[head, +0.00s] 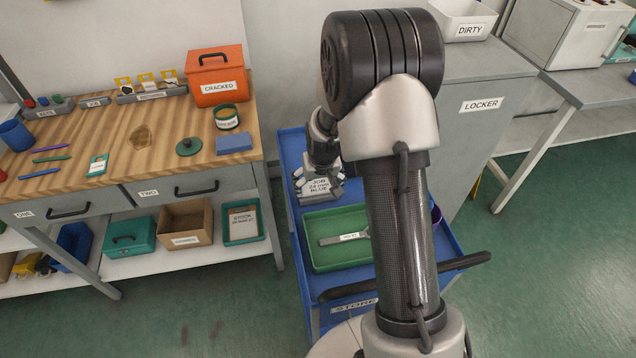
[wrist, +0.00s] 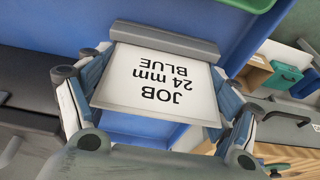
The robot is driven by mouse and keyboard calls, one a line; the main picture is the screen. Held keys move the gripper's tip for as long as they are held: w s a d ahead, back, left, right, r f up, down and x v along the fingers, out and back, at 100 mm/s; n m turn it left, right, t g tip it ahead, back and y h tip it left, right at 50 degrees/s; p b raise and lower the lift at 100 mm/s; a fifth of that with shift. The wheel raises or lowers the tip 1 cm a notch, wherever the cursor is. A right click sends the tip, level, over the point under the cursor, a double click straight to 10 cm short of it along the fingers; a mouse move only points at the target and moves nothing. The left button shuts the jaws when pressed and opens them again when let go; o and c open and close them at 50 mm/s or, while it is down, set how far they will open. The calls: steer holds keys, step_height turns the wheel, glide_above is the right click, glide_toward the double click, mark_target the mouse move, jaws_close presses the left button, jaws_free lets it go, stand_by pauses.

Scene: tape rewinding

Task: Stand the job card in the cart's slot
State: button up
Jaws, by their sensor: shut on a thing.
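The job card (head: 319,185) is a white card printed "JOB 24 mm BLUE". It fills the middle of the wrist view (wrist: 160,85), with its print upside down there. My gripper (head: 322,178) is shut on the card, one finger at each side edge. The blue cart (head: 290,150) is below it. A grey slotted bar (wrist: 165,36) on the cart lies at the card's far edge in the wrist view. The card's edge meets the bar there; I cannot tell how deep it sits in the slot.
A green tray (head: 312,262) with a labelled spanner (head: 343,238) lies on the cart, nearer than the card. The cart's dark handle (head: 440,273) is at the front. A wooden workbench (head: 120,140) stands left, a grey locker (head: 470,130) right. My arm hides part of the cart.

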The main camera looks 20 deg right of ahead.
steer(key=o, duration=0.8)
steer(key=shift+c, duration=0.2)
steer(key=shift+r, duration=0.1)
step_height(320, 180, up, 8)
steer(key=p, duration=0.5)
stand_by(0.4)
